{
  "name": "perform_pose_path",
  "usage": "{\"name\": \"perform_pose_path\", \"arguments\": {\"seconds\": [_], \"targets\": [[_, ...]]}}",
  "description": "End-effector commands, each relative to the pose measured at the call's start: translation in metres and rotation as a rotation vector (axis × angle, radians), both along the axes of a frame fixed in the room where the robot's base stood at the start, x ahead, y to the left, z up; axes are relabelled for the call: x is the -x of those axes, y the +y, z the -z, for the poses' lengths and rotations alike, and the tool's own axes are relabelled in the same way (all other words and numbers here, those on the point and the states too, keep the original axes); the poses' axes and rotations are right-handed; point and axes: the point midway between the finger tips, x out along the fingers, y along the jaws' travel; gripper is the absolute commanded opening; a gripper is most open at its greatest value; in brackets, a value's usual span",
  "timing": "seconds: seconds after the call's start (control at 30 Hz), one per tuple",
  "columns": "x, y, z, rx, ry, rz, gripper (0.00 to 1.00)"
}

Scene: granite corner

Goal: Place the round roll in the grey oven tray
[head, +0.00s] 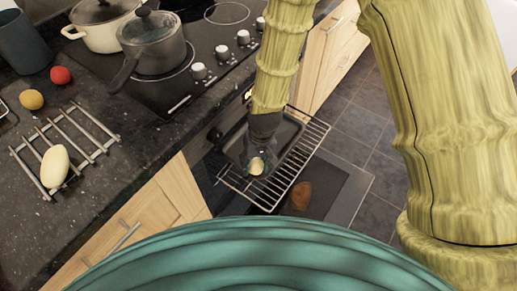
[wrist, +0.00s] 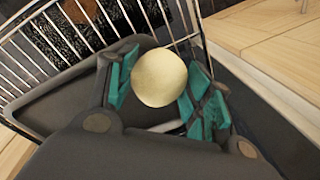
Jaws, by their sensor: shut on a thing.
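The round roll (wrist: 159,78) is pale cream and sits between the teal finger pads of my gripper (wrist: 160,92) in the wrist view. In the head view the roll (head: 257,166) shows at the tip of my gripper (head: 257,158), which is shut on it. The grey oven tray (head: 287,132) lies on the pulled-out oven rack, and my gripper is over it. The tray (wrist: 52,104) also shows beneath and behind the fingers in the wrist view. My gripper hides part of the tray. I cannot tell how high the roll is above the tray floor.
The wire oven rack (head: 296,168) sticks out above the lowered oven door (head: 338,187), which has a brown patch. A cooling rack (head: 85,143) on the counter holds an oval pale roll (head: 54,166). Red (head: 60,75) and yellow (head: 31,99) fruits and pots (head: 152,42) stand behind.

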Motion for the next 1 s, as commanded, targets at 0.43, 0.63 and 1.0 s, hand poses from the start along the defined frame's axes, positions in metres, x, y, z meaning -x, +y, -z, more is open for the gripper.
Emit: {"name": "perform_pose_path", "arguments": {"seconds": [0.43, 0.63, 1.0], "targets": [[-0.072, -0.009, 0.007, -0.001, 0.0, -0.003, 0.28], [-0.076, -0.009, 0.012, 0.0, 0.001, -0.004, 0.28], [-0.075, -0.008, 0.042, 0.0, -0.001, -0.005, 0.28]]}}
